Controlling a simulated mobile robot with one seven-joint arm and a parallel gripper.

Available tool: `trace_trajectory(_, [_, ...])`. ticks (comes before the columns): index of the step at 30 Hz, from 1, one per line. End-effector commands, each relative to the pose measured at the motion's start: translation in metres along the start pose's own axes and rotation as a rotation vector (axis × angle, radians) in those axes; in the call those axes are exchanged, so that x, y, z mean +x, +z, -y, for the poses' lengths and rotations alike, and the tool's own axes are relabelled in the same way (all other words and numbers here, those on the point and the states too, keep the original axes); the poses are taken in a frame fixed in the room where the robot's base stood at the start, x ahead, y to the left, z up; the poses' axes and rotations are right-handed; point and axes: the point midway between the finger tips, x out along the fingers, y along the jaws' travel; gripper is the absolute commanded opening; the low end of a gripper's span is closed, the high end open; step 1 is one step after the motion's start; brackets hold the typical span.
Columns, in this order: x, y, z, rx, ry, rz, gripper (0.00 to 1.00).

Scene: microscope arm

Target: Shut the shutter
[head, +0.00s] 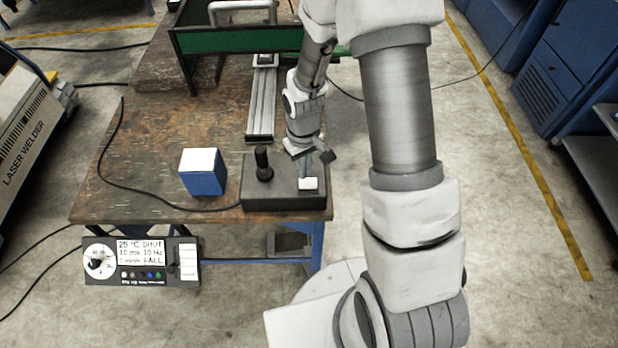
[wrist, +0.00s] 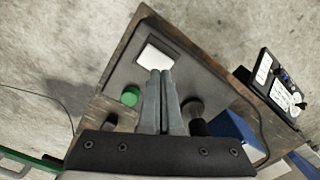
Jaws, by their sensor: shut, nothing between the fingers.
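A dark box (head: 283,197) sits at the front right corner of the wooden table, with a black knobbed stick (head: 263,160) and a white plate (head: 308,184) on top. The white plate also shows in the wrist view (wrist: 157,57), with a green button (wrist: 130,96) beside it. My gripper (head: 307,171) is shut and empty, its fingertips (wrist: 160,72) at the white plate's edge; I cannot tell whether they touch. A control panel (head: 143,262) at the table's front has a display whose top line seems to read "25 °C SHUT". I cannot tell which part is the shutter.
A blue box with a white top (head: 203,172) stands left of the dark box. A metal rail (head: 262,100) runs behind it towards a green frame (head: 240,38). A black cable (head: 118,180) crosses the table. The table's left middle is clear.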

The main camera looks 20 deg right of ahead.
Motion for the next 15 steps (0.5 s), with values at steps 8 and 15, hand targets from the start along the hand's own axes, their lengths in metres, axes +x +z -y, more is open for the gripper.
trace_trajectory(8, [-0.026, 0.000, 0.000, 0.000, 0.000, 0.001, 0.00])
trace_trajectory(15, [-0.044, 0.000, 0.000, -0.001, 0.000, -0.001, 0.00])
